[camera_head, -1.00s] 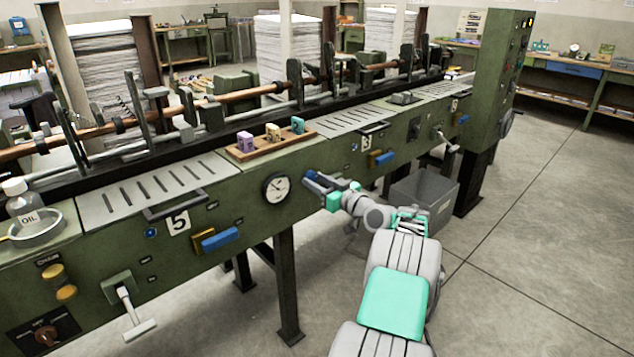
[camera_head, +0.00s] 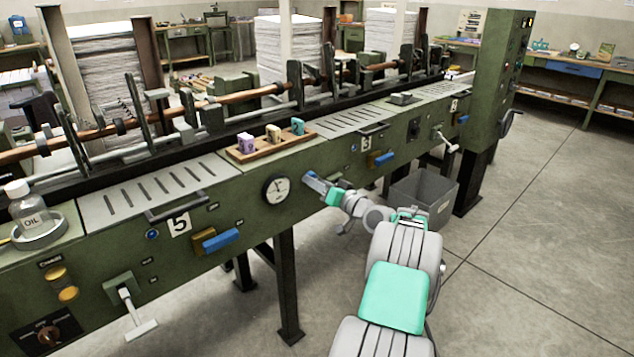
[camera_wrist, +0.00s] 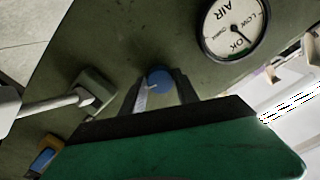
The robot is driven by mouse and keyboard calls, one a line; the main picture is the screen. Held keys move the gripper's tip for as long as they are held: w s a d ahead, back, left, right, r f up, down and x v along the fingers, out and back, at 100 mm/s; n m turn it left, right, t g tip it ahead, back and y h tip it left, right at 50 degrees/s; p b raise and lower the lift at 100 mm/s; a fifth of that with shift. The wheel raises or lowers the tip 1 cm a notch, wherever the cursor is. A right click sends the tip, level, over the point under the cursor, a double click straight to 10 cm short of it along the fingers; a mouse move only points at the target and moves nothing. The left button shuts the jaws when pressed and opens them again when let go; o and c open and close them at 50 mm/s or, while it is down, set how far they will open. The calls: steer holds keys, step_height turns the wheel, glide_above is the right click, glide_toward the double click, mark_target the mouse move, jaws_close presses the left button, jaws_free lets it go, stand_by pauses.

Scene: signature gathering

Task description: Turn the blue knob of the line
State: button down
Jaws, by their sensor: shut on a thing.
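The blue knob (camera_wrist: 158,79) is on the green front panel of the line (camera_head: 236,222). In the wrist view it sits between the two fingertips of my gripper (camera_wrist: 159,90), which is shut on it. A pale mark shows on the knob's face.
A lever with a white handle (camera_wrist: 50,103) stands out from the panel in the wrist view. A wooden tray (camera_head: 262,150) with several small coloured blocks lies on the line above the gauge. A grey bin (camera_head: 424,194) stands behind my arm. The floor on the right is clear.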

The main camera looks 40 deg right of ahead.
stand_by(0.4)
steer(key=c, duration=0.9)
jaws_free()
steer(key=s, duration=0.8)
steer(key=shift+d, duration=0.1)
steer(key=shift+w, duration=0.1)
stand_by(0.6)
